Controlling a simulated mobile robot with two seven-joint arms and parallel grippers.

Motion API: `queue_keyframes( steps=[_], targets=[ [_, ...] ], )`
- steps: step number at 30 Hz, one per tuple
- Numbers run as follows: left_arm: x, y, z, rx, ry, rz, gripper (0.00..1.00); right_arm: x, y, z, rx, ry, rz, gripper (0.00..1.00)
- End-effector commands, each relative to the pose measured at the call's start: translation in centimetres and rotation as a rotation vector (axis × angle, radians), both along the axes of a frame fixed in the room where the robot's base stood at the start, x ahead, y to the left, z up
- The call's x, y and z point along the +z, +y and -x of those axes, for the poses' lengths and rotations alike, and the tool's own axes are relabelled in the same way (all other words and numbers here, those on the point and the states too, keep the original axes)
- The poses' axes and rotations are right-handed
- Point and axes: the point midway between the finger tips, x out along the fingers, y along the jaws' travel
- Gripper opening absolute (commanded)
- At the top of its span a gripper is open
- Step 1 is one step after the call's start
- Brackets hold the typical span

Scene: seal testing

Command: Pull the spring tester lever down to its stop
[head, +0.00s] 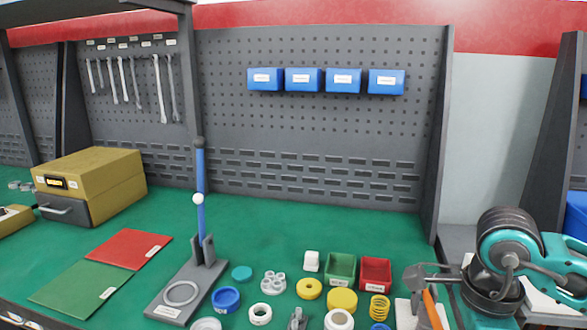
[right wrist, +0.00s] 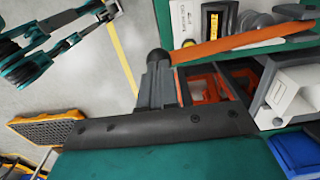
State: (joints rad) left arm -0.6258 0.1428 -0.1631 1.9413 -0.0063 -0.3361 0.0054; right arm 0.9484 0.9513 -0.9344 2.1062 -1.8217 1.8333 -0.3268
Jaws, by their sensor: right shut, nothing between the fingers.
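The spring tester stands at the front left of the green bench in the head view. Its blue lever (head: 200,170) is upright, with a dark tip and a white ball partway up. Its grey base (head: 205,285) carries a ring and a label. My right gripper (head: 412,275) is far to the right of the lever, apart from it, over the bench's right part. In the right wrist view my right gripper (right wrist: 157,60) is shut and empty, near an orange strip.
Rings, caps and small parts lie right of the tester, near a green bin (head: 341,267) and a red bin (head: 376,273). Red and green mats (head: 130,250) and a yellow box (head: 95,175) are at left. The bench behind the bins is clear.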

Motion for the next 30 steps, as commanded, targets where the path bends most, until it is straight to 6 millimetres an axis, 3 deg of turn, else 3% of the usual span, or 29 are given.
queue_keyframes(
  steps=[18, 30],
  targets=[
    [-2.0, 0.0, 0.0, 0.0, 0.0, 0.0, 0.6, -2.0, 0.1, 0.4, 0.0, 0.001, 0.0, 0.0],
    [-2.0, 0.0, 0.0, 0.001, 0.0, -0.001, 0.6, -2.1, 0.1, 0.5, 0.0, 0.002, 0.001, 0.0]
  ],
)
